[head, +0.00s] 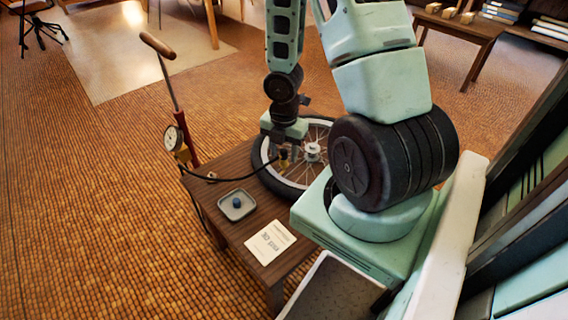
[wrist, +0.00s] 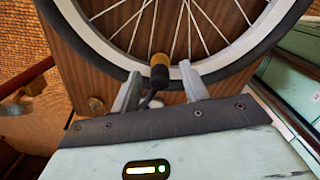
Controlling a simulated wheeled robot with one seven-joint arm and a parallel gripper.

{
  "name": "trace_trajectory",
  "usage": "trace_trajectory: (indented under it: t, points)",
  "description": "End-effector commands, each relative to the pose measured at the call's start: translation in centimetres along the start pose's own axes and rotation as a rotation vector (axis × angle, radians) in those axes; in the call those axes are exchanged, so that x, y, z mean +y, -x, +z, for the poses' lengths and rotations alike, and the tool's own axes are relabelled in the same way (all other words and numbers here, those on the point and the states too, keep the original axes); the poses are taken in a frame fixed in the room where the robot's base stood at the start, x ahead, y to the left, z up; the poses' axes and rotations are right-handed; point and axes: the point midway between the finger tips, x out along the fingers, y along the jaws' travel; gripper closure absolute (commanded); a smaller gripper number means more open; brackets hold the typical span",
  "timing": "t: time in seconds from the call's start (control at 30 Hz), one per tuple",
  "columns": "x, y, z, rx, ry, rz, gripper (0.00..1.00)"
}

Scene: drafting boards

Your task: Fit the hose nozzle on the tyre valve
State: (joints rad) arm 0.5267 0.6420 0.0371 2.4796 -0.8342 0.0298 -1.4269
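The hose nozzle (wrist: 159,72), yellow-tipped with a dark body, sits at the inner edge of the wheel's rim in the wrist view. It also shows below my wrist in the head view (head: 284,155). The spoked wheel with its black tyre (head: 270,178) lies flat on the wooden table. The tyre valve cannot be made out; the nozzle covers that spot. My gripper (wrist: 161,72) is open, its two pale fingers on either side of the nozzle with visible gaps. The black hose (head: 228,180) runs from the nozzle to the pump.
The floor pump (head: 188,140) with its gauge (head: 172,138) stands at the table's left. A grey tray (head: 250,210) holding a blue cap-like piece (head: 237,202) and a white printed card (head: 270,243) lie on the table (head: 232,232) in front of the wheel.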

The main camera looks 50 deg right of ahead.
Motion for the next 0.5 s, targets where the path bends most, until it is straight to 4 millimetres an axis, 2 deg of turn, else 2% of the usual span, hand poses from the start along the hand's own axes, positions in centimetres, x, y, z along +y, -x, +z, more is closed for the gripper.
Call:
trace_trajectory:
  t: [0.27, 0.37, 0.5]
  points:
    - [0.0, 0.5, 0.0, 0.0, -0.001, 0.0, 0.55]
    - [0.0, 1.7, 0.0, 0.0, -0.001, 0.001, 0.55]
    - [0.0, 4.6, 0.1, -0.001, -0.002, 0.002, 0.55]
